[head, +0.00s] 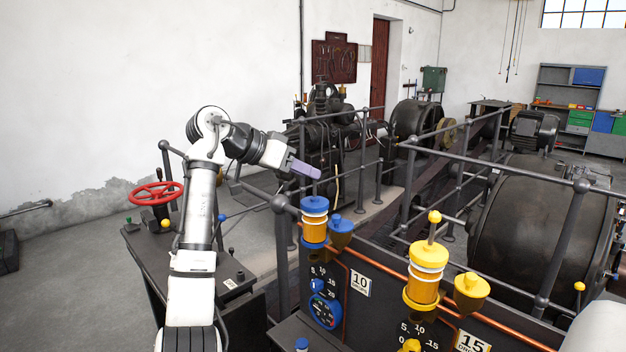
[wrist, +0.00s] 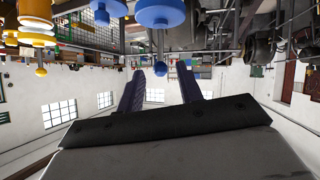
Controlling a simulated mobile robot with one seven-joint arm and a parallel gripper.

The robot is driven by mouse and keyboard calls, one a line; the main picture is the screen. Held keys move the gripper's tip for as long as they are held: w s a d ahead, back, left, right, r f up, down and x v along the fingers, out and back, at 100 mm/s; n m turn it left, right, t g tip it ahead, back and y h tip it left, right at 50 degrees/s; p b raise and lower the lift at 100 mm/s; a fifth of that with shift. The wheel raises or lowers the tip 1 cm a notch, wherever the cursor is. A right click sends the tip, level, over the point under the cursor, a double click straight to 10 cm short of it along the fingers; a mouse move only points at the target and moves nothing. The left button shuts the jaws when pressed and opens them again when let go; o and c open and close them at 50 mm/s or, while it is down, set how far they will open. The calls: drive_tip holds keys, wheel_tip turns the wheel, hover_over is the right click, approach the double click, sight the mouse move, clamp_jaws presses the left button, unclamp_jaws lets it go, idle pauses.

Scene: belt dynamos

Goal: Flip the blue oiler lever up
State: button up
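The blue oiler (head: 314,222), a glass cup with an amber body and a blue cap, stands on the dark panel beside a blue funnel (head: 341,234). The wrist view is upside down; the blue oiler's cap (wrist: 160,14) hangs at its top. A thin stem there ends in a blue ball (wrist: 160,68), which appears upright, in line between my fingers. I cannot make out this stem in the head view. My gripper (head: 316,172) is just above the oiler. Its two purple fingers (wrist: 160,82) are apart, with nothing visibly clamped.
The yellow oiler (head: 426,272), its ball lever upright, and a yellow funnel (head: 470,291) stand to the right. Dark railings (head: 405,185) run behind the panel. A red handwheel (head: 155,193) sits on a console at left. There is open air above the oilers.

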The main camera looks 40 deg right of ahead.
drive_tip(key=b+v, duration=0.2)
drive_tip(key=v, duration=0.8)
drive_tip(key=shift+w+a, duration=0.1)
drive_tip(key=shift+a, duration=0.05)
